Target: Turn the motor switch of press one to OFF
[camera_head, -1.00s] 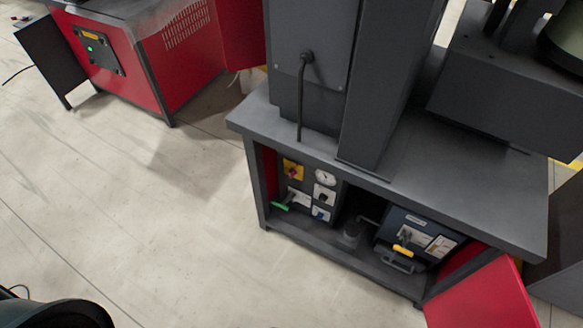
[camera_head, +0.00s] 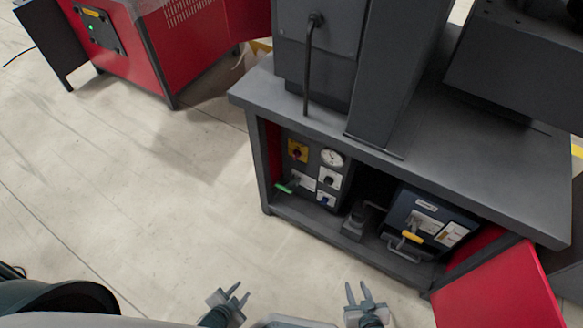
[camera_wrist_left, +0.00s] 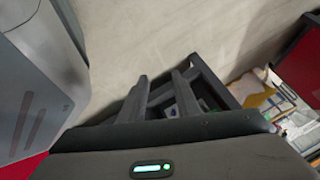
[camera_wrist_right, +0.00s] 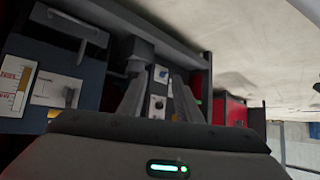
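The open cabinet of a press (camera_head: 262,140) holds a dark control panel (camera_head: 312,150). On it are a red rotary switch on a yellow plate (camera_head: 298,150), a round gauge (camera_head: 332,158), a black knob on a white plate (camera_head: 329,178) and a blue switch (camera_head: 325,199). I cannot read which is the motor switch, or its setting. My left gripper (camera_head: 239,291) and right gripper (camera_head: 357,288) are open and empty, apart from the panel. In the right wrist view, the blue switch (camera_wrist_right: 161,72) and black knob (camera_wrist_right: 157,105) show between the fingers.
A blue box with a yellow-marked handle (camera_head: 411,237) stands right in the cabinet. A green handle (camera_head: 284,188) sticks out left. The red door (camera_head: 495,290) is open at the right. Another red machine (camera_head: 135,50) stands back left. The floor (camera_head: 150,210) in front is clear.

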